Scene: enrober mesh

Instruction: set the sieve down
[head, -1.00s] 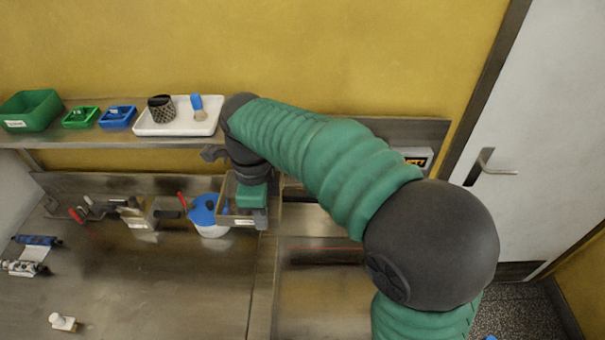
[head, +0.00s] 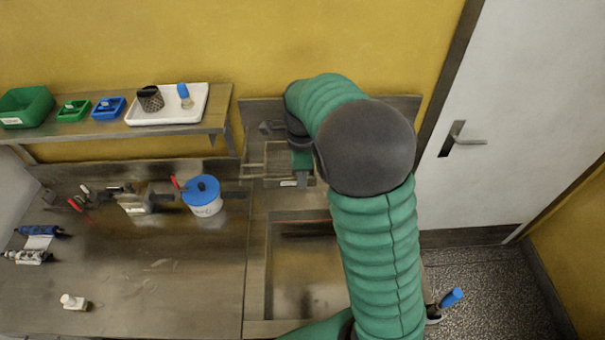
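A dark mesh cup (head: 150,98), the only sieve-like thing I can make out, rests in the white tray (head: 190,112) on the wall shelf. It leans slightly, and nothing of mine touches it. A blue-handled brush (head: 184,95) is beside it in the tray. My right gripper (head: 300,178) points down behind the sink, beside a small wire rack (head: 262,165). The forearm and dark elbow hide part of it, so I cannot tell whether its fingers are open or hold anything. My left gripper is out of view.
Blue and green trays (head: 108,107) share the shelf (head: 80,130). A blue-lidded white pot (head: 204,200) stands on the steel counter (head: 160,260), left of the sink basin (head: 300,275). A small white bottle (head: 72,302) is at front left. A door (head: 500,130) is at right.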

